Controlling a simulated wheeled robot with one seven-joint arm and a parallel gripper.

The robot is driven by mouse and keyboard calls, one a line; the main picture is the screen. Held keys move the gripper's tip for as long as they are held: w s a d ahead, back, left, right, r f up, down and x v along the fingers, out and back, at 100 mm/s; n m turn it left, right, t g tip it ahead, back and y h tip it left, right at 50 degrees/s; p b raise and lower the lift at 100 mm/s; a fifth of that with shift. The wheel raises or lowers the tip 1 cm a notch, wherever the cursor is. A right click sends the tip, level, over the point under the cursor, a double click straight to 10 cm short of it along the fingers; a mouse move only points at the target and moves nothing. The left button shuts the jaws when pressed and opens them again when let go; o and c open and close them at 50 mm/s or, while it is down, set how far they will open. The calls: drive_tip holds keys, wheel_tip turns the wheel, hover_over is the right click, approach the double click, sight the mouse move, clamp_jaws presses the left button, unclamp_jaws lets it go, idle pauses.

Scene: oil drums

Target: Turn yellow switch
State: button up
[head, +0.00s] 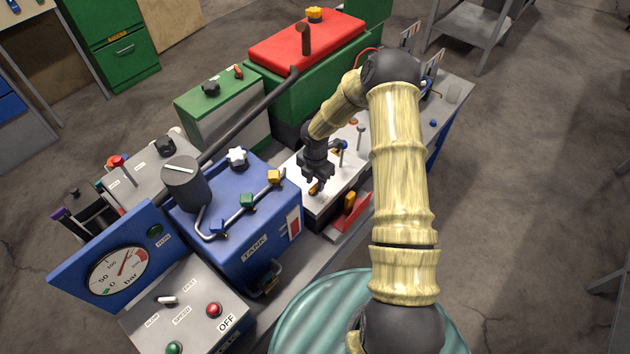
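My gripper (317,179) points down over the white-topped panel (318,207) in the middle of the bench. A small yellow piece (315,188), perhaps the yellow switch, shows right at its fingertips. I cannot tell whether the fingers touch it or how far apart they are. Part of the panel behind the gripper is hidden by my arm. Another small yellow part (350,200) sits on a red piece at the panel's front side.
Left of the panel stands a blue tank (250,225) with a pipe and a yellow valve handle (274,176). A green machine with a red lid (300,45) stands behind. A grey control box (190,310) and pressure gauge (122,272) are at front left. A teal drum (310,315) stands in front.

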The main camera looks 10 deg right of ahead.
drive_tip(key=shift+f, duration=0.6)
clamp_jaws()
